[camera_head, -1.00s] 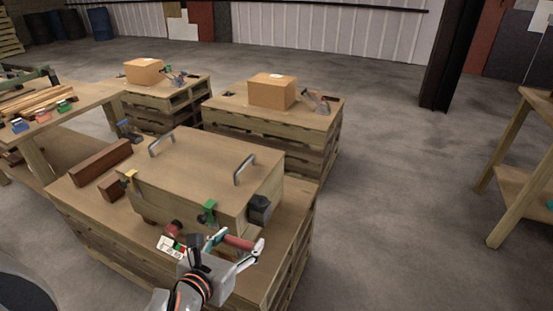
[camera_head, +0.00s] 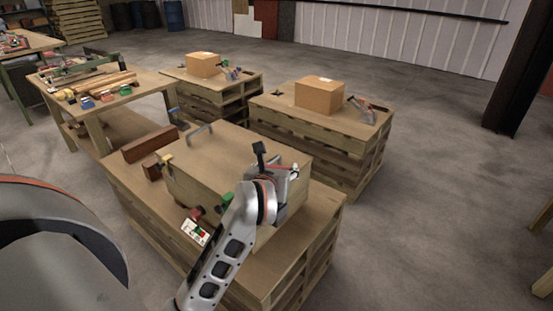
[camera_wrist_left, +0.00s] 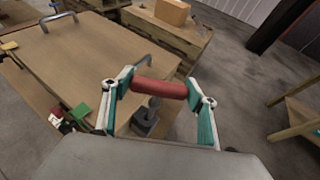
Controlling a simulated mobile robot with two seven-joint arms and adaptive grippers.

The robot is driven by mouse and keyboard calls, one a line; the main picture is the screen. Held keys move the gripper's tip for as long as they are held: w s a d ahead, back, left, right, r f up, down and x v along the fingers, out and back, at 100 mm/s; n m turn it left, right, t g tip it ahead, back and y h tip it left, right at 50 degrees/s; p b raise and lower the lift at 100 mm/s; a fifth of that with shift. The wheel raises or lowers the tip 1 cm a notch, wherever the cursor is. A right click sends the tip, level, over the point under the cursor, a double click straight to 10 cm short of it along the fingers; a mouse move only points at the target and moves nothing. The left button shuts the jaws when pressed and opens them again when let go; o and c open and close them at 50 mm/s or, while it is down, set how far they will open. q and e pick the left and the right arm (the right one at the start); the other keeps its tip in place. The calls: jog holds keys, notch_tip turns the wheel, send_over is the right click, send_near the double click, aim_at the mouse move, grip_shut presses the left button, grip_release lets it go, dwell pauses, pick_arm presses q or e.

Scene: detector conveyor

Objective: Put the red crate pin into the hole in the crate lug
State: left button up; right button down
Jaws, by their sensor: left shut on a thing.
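My left gripper (camera_head: 284,184) is over the near right corner of the wooden crate (camera_head: 222,157). In the left wrist view the gripper (camera_wrist_left: 160,90) is shut on the red crate pin (camera_wrist_left: 158,88), which lies crosswise between its two fingers. The dark crate lug (camera_wrist_left: 146,120) shows in the left wrist view at the crate's corner, beyond and below the pin, partly covered. Its hole cannot be made out clearly. The pin appears apart from the lug. My right gripper is not in view.
The crate stands on a pallet stack (camera_head: 318,228). Brown blocks (camera_head: 148,143) lie left. A cardboard box (camera_head: 319,96) stands on another stack behind.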

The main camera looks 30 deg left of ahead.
pick_arm(q)
jog(key=shift+w+a+r+n+y, duration=0.3)
jog(key=shift+w+a+r, duration=0.25)
jog(key=shift+w+r, duration=0.1)
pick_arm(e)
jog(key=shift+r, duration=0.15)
pick_arm(q)
jog(key=shift+s, duration=0.1)
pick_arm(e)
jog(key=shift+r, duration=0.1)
